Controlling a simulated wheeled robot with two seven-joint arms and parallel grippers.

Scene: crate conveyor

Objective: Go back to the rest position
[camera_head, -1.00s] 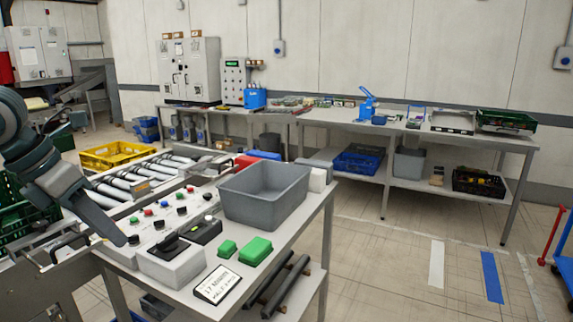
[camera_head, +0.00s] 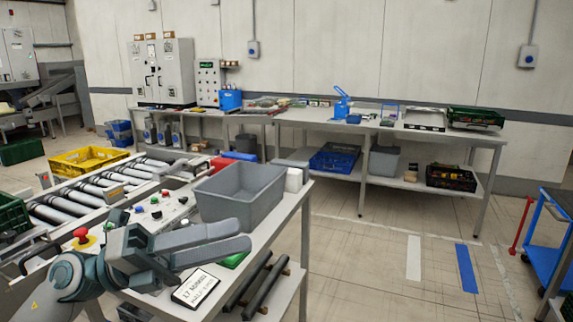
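My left gripper (camera_head: 240,236) shows in the head view at the lower left, with its arm coming in from the lower left corner. Its two grey fingers point right, over the near worktable and in front of the grey bin (camera_head: 240,198). One finger partly covers the other, so I cannot tell how far apart they are. I see nothing held between them. The gripper hides part of the button panel (camera_head: 157,209) and most of a green block (camera_head: 234,260). My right gripper is not in view.
A roller conveyor (camera_head: 85,190) lies left, with a yellow crate (camera_head: 88,160) behind it. A printed sign (camera_head: 196,288) lies at the near table's front. A long bench (camera_head: 300,119) runs along the wall. A blue cart (camera_head: 550,240) stands right. The floor between is open.

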